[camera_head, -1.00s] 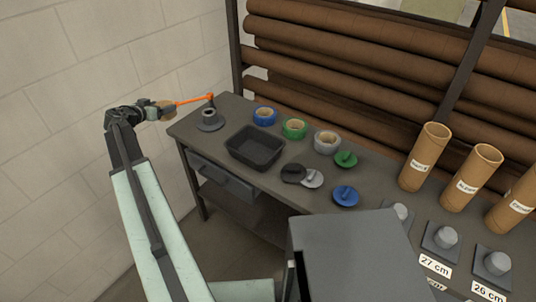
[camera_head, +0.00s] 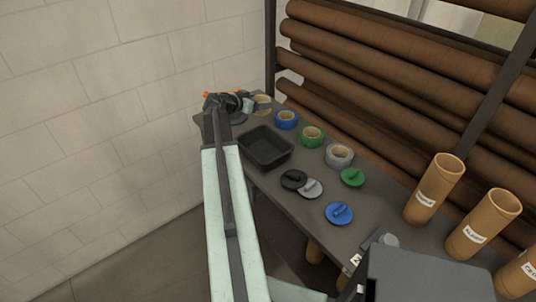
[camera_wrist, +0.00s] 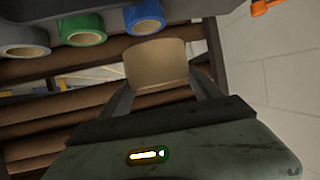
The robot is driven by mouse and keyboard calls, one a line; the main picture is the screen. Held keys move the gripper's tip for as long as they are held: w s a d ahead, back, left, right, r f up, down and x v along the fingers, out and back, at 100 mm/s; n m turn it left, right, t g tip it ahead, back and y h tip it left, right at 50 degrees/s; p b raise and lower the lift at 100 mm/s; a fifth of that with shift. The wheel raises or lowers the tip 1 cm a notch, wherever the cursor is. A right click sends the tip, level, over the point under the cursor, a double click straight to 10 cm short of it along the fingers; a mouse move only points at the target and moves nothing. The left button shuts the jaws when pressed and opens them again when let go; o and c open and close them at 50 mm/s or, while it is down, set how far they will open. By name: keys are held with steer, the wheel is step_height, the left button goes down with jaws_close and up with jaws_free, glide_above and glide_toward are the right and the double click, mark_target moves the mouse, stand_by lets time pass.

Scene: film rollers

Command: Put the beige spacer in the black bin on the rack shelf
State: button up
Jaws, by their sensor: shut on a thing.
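My gripper (camera_head: 248,104) is over the far left end of the table, shut on the beige spacer (camera_head: 262,103). The wrist view shows the spacer (camera_wrist: 158,66) as a short tan cylinder between the two fingers. A black open bin (camera_head: 278,143) stands on the table, nearer and slightly right of my gripper. It looks empty. No separate rack shelf with a black bin can be made out.
Blue (camera_head: 286,119), green (camera_head: 311,136) and grey (camera_head: 340,155) tape rolls line the table's back edge. Several round lids lie right of the bin, including a blue one (camera_head: 339,213). Cardboard tubes (camera_head: 434,190) stand farther right. A white wall (camera_head: 100,120) is on the left.

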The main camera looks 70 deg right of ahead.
steer(key=s+a+f+m+g+y+b, duration=0.1)
steer(key=s+a+f+m+g+b, duration=0.3)
steer(key=a, duration=0.6)
steer(key=shift+n+t, duration=0.6)
steer(key=shift+n, duration=0.1)
steer(key=f+b, duration=1)
steer(key=f, duration=0.1)
steer(key=shift+s, duration=0.35)
steer(key=o, duration=1.4)
steer(key=shift+r, duration=0.15)
steer(key=shift+r, duration=0.1)
steer(key=p+v, duration=0.4)
steer(key=v, duration=0.8)
steer(key=shift+r+p, duration=0.2)
steer(key=shift+p, duration=0.15)
